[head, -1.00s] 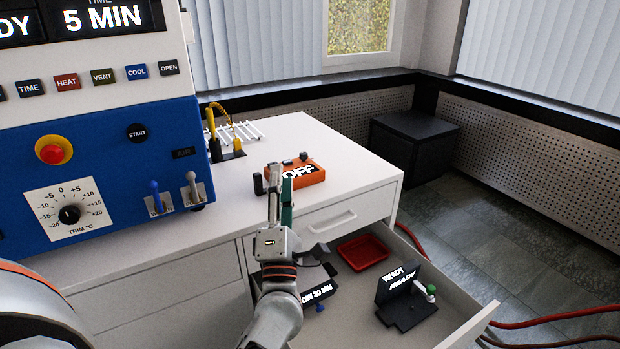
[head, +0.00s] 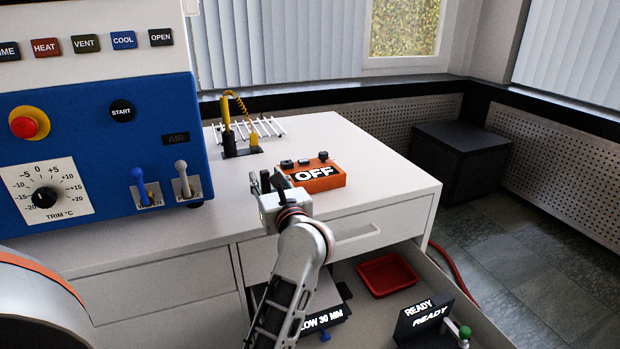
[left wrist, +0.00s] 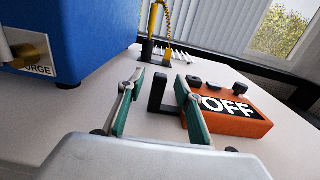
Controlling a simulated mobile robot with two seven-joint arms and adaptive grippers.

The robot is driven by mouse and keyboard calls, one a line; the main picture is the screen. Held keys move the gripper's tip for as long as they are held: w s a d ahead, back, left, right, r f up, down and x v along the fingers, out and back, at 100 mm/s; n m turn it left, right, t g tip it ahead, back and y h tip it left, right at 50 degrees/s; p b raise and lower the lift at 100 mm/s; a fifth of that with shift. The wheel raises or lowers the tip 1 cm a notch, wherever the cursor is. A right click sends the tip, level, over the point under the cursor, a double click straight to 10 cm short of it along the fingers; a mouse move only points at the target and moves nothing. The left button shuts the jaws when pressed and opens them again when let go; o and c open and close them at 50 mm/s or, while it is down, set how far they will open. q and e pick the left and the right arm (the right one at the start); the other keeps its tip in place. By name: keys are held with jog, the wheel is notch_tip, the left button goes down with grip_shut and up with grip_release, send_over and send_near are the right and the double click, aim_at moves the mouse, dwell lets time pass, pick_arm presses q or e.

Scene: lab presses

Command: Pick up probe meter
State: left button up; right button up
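The probe meter is an orange box with a white-on-black "OFF" display (head: 318,180), lying on the white counter; it also shows in the left wrist view (left wrist: 245,122). A black handle-like bracket (left wrist: 158,98) stands at its left side. My left gripper (head: 266,184) is at the meter's left end, low over the counter. In the left wrist view its green-padded fingers (left wrist: 160,82) are apart, with the bracket showing between them; whether they touch it I cannot tell. My right gripper is not in view.
A blue machine (head: 100,150) with levers stands at left. Behind the meter are a yellow probe in a black stand (head: 229,140) and a white rack (head: 262,128). An open drawer below holds a red tray (head: 388,275) and black devices (head: 425,322). The counter right of the meter is clear.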

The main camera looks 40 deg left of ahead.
aim_at(266, 176)
pick_arm(q)
jog(key=x, duration=0.2)
jog(key=shift+w+a+f, duration=0.15)
jog(key=shift+a+f, duration=0.05)
jog(key=shift+f, duration=0.05)
jog(key=shift+w+a+r, duration=0.1)
jog(key=shift+a+r, duration=0.05)
jog(key=shift+a, duration=0.1)
grip_shut()
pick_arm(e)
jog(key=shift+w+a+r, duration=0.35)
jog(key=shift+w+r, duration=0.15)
pick_arm(q)
jog(key=shift+r, duration=0.1)
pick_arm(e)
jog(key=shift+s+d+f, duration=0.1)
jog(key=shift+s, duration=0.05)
